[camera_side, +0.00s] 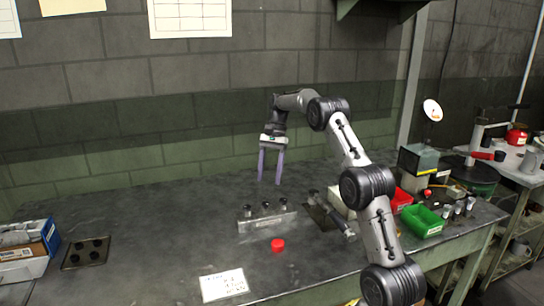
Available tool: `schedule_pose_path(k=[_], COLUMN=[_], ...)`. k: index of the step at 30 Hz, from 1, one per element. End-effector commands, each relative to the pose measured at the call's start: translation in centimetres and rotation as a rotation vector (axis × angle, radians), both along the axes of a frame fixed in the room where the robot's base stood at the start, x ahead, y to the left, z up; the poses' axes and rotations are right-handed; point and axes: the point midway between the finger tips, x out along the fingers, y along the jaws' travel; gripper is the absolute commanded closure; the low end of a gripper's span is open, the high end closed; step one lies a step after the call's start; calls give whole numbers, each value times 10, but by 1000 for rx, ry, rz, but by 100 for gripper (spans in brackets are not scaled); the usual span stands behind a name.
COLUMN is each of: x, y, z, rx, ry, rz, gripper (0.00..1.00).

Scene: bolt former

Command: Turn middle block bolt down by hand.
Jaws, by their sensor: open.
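A low grey metal block (268,223) lies on the dark table, with three dark-headed bolts standing in a row along it. The middle bolt (265,205) stands between the left bolt (247,210) and the right bolt (283,202). My gripper (270,182) is open, its two long purple fingers pointing down. It hangs above and behind the block, apart from the bolts, with nothing between the fingers. How far each bolt is screwed in is too small to tell.
A red round cap (277,244) lies in front of the block. A white card (223,285) lies nearer the front edge. A dark plate (86,252) with holes is at left. The table's left middle is clear.

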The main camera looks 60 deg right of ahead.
Motion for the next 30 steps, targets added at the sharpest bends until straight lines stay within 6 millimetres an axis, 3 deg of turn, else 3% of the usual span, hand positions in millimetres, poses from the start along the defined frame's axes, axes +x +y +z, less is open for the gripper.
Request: schedule_pose_path(k=[6, 12, 30], x=[2, 2, 3], y=[-18, -25, -25], z=[42, 59, 64], rx=[-3, 0, 1], ry=[-3, -1, 0], rz=[-1, -2, 3], gripper=[40, 40, 40])
